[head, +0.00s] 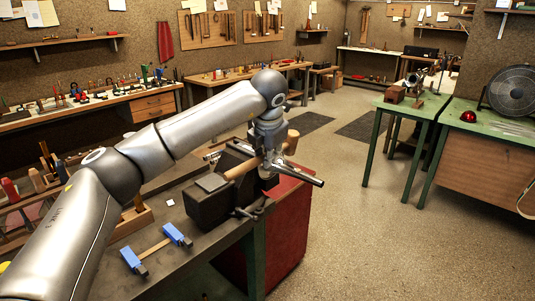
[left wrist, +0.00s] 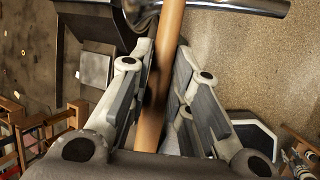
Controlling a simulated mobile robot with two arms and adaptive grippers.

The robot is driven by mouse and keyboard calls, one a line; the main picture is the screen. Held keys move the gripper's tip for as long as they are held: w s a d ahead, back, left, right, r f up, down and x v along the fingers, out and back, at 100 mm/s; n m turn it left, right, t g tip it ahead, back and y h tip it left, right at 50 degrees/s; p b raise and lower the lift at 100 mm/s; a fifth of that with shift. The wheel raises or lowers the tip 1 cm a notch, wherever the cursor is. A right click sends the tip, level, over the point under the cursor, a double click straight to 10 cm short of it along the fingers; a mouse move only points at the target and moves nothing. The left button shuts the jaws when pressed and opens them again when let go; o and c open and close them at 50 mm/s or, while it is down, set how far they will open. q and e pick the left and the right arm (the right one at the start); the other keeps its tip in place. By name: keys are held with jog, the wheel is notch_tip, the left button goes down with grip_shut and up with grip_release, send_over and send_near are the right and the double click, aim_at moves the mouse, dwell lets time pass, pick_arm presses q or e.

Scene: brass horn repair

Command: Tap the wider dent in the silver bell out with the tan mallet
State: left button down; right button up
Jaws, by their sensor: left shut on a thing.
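My left gripper (head: 268,172) is above the near bench's vise, shut on the tan mallet's handle. The mallet's wooden head (head: 292,141) shows just right of the gripper, with the handle (head: 238,171) slanting down to the left. In the left wrist view the handle (left wrist: 150,120) runs between the two fingers. A shiny silver tubular piece (head: 302,175) sticks out to the right below the gripper; its curved surface (left wrist: 235,5) crosses the top of the wrist view. I cannot tell whether it is the silver bell, and no dent is discernible. My right gripper is not in view.
The dark vise (head: 208,205) stands on the near bench's edge, above a red cabinet (head: 290,220). A blue-ended tool (head: 155,247) lies on the bench in front. Green tables (head: 400,105) stand right, one holding a fan (head: 512,90). The floor between is clear.

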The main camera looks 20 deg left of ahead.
dwell(0.5)
pick_arm(q)
jog(key=f+b, duration=0.2)
jog(key=f, duration=0.1)
jog(key=shift+w+a+f+b, duration=0.1)
jog(key=shift+a+f+b, duration=0.2)
jog(key=shift+a, duration=0.05)
jog(key=shift+r, duration=0.1)
notch_tip(320, 180, up, 2)
jog(key=shift+d+r+p, duration=0.1)
jog(key=shift+d+p, duration=0.05)
jog(key=shift+p, duration=0.55)
jog(key=shift+d+r, duration=0.15)
jog(key=shift+r, duration=0.15)
